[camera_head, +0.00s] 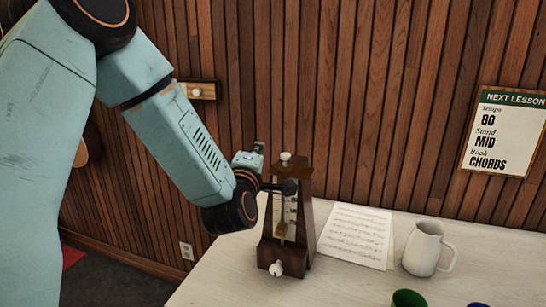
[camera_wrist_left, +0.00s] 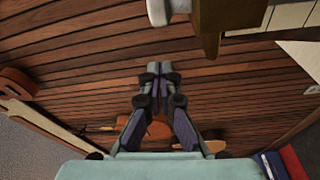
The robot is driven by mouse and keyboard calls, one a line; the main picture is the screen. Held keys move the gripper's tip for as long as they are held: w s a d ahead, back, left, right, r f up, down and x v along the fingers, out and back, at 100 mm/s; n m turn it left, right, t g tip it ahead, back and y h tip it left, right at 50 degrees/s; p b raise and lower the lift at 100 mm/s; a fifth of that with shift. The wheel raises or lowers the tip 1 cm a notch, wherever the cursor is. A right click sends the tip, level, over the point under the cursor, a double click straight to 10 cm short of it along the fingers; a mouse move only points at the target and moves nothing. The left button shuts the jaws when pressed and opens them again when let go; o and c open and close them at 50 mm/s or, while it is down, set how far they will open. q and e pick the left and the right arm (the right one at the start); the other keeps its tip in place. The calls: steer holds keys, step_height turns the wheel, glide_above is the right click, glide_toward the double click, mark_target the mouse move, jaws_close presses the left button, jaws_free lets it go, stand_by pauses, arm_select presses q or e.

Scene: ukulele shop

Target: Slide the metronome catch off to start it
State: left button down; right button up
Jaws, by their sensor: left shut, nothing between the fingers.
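The metronome (camera_head: 304,233) is a dark wooden pyramid standing upright on the pale table. It has a cream scale with a brass-coloured weight (camera_head: 281,230), a cream knob (camera_head: 286,157) on top and a white knob (camera_head: 276,269) low on its front. My left gripper (camera_head: 289,187) is at the metronome's upper front, its dark fingers shut and overlapping the top of the scale. I cannot tell whether they touch it, and I cannot make out the catch. In the left wrist view the empty fingers (camera_wrist_left: 160,68) are together, below the metronome's wood (camera_wrist_left: 212,28) at the top edge. My right gripper is not in view.
Sheet music (camera_head: 357,236) and a white mug (camera_head: 427,248) stand right of the metronome. A green cup (camera_head: 408,298) and a blue item (camera_head: 478,304) are at the front edge. The slatted wall behind carries a lesson sign (camera_head: 505,130). The table front-left of the mug is clear.

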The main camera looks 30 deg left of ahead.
mark_target(274, 171)
arm_select(q)
steer(key=d, duration=0.3)
steer(key=shift+w+d+f, duration=0.15)
steer(key=shift+d+f, duration=0.05)
steer(key=shift+d, duration=0.15)
steer(key=shift+f, duration=0.2)
steer(key=shift+d+r, duration=0.1)
steer(key=shift+d, duration=0.15)
